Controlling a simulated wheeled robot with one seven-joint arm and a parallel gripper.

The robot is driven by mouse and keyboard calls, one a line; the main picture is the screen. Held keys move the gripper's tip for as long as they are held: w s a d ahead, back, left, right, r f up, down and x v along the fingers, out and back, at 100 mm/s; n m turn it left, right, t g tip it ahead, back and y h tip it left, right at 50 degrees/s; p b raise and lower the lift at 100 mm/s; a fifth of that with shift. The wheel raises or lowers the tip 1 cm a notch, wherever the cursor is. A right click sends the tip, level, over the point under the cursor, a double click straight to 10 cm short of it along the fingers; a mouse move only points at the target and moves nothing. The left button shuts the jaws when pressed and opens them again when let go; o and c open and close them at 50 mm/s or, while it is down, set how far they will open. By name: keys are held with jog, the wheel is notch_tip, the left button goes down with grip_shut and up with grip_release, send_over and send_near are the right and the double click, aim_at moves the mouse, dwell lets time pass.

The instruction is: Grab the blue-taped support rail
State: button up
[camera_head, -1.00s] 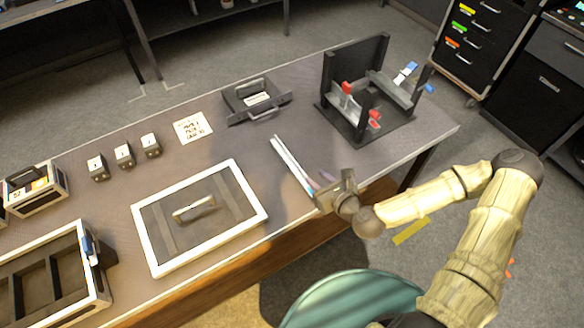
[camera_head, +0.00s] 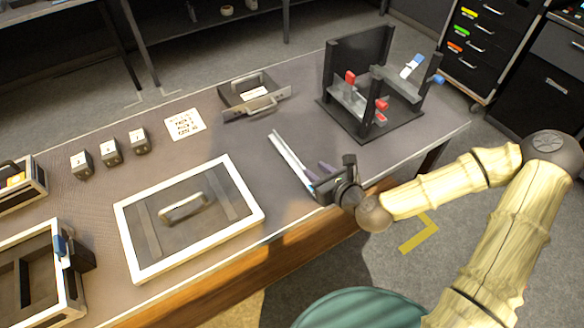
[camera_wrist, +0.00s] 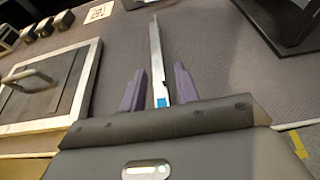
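The support rail (camera_head: 287,153) is a long, thin silver bar on the table, right of the white-framed panel. In the wrist view the rail (camera_wrist: 155,50) runs away from me, with a small blue tape band (camera_wrist: 161,102) at its near end. My gripper (camera_head: 321,174) is at this near end by the table's front edge. In the wrist view the purple fingers of my gripper (camera_wrist: 160,76) stand apart on either side of the rail's near end, with gaps visible. The gripper body hides what lies below the tape.
A white-framed panel with a handle (camera_head: 148,236) lies left of the rail. A black stand with red and blue clips (camera_head: 345,62) is at the back right. A handled tray (camera_head: 232,109), a note card (camera_head: 184,125) and dark blocks (camera_head: 110,156) sit farther back.

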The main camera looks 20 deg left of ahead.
aim_at(297, 159)
jog(key=shift+s+a+f+b, duration=0.15)
jog(key=shift+f+b, duration=0.2)
jog(key=shift+b, duration=0.5)
jog(key=x, duration=0.4)
jog(key=shift+w+a, duration=0.25)
jog(key=shift+a, duration=0.1)
jog(key=shift+w+d, duration=0.1)
jog(key=shift+w, duration=0.05)
jog(key=shift+a+f, duration=0.1)
jog(key=shift+a, duration=0.2)
jog(key=x, duration=0.4)
jog(key=shift+w+a+f, duration=0.1)
jog(key=shift+w+f, duration=0.05)
jog(key=shift+f, duration=0.15)
grip_shut()
